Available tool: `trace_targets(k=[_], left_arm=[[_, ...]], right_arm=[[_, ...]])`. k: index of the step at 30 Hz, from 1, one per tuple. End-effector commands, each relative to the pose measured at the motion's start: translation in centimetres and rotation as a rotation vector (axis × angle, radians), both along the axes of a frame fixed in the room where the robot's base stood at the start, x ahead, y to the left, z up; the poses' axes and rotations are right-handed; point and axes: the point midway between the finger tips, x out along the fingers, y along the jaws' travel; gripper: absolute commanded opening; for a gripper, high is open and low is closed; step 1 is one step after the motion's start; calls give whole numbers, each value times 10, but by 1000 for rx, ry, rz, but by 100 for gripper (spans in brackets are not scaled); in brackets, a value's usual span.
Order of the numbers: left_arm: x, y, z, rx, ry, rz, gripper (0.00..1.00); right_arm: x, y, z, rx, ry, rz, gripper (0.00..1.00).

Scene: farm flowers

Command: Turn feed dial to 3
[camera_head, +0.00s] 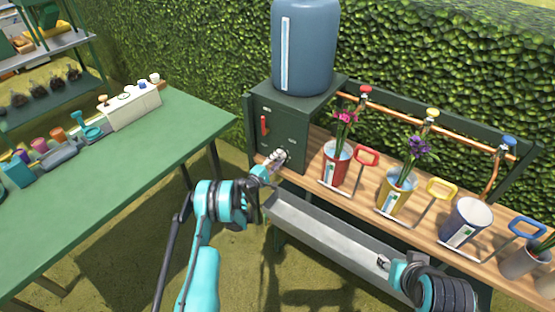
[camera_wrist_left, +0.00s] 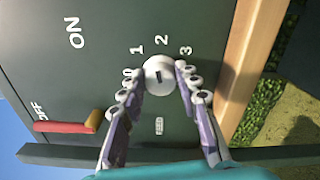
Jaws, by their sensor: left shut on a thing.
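The feed dial (camera_wrist_left: 158,75) is a round white knob with a short dark mark, on the front of the dark green feed box (camera_head: 280,111). Numbers 1, 2 and 3 stand around it in the left wrist view, and another mark is partly hidden by a finger. The dark mark runs roughly up the picture, toward the 2. My left gripper (camera_head: 279,157) is shut on the dial, with a finger on each side of it (camera_wrist_left: 163,82). In the head view it hides the dial. My right gripper (camera_head: 384,263) is over the trough, its jaws too small to judge.
A red lever (camera_head: 264,125) sits on the box by ON and OFF labels. A blue tank (camera_head: 305,48) stands on top. Flower buckets (camera_head: 335,170) line the wooden shelf to the right. A grey trough (camera_head: 335,236) runs below. A green table (camera_head: 150,150) is at left.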

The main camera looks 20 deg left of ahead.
Motion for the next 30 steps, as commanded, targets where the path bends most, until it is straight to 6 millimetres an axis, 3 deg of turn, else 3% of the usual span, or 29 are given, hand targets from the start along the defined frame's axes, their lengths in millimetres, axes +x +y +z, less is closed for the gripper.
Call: trace_targets(k=[30], left_arm=[[1,0,-2,835,-304,2,3]], right_arm=[[0,0,0,0,0,0,40]])
